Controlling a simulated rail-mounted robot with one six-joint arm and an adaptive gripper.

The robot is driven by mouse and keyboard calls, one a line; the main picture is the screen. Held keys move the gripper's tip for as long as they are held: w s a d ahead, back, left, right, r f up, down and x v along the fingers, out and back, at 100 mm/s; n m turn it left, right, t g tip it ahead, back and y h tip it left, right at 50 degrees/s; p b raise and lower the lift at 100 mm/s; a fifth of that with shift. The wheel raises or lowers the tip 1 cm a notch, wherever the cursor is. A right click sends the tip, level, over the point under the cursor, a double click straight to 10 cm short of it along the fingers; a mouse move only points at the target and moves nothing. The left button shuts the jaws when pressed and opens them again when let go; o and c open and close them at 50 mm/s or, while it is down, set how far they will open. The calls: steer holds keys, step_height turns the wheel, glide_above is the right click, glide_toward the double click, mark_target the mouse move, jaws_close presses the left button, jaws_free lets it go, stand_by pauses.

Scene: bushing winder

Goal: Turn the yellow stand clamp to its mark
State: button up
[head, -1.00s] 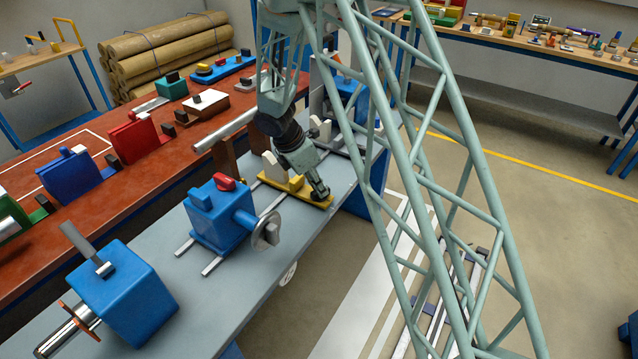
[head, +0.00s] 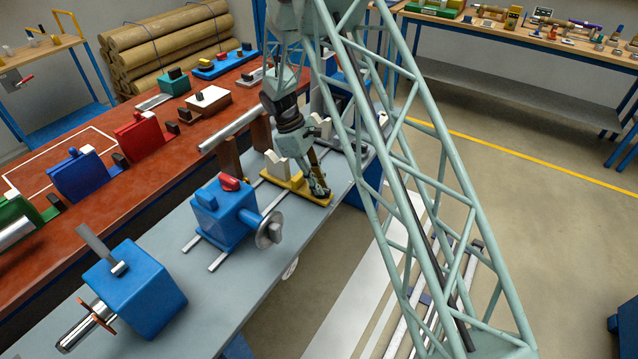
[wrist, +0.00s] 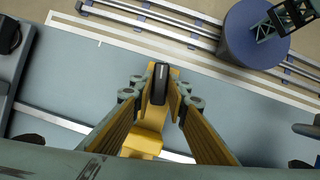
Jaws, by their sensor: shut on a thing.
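The yellow stand (head: 283,184) sits across the rails of the grey bench, with a pale V-shaped rest on it. Its clamp handle (wrist: 160,84) is a dark, narrow lever at the stand's outer end. My gripper (head: 319,192) reaches down to that end from above. In the wrist view my gripper (wrist: 159,97) has one finger on each side of the lever and is shut on it. The lever lies nearly in line with the yellow stand (wrist: 147,140). My fingers hide most of the clamp in the head view, and I cannot make out its mark.
A blue block with a red knob and handwheel (head: 225,215) stands nearer on the same rails. A larger blue housing (head: 135,290) is at the near end. The red bench (head: 60,255) with several fixtures runs along the left. Floor is open to the right.

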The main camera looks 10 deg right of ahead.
steer(key=shift+m+g, duration=0.4)
steer(key=shift+m, duration=0.7)
steer(key=shift+y, duration=0.3)
steer(key=o, duration=0.8)
steer(key=shift+d, duration=0.1)
steer(key=shift+o, duration=0.2)
steer(key=shift+w+r, duration=0.1)
steer(key=v, duration=1.1)
steer(key=shift+r, duration=0.35)
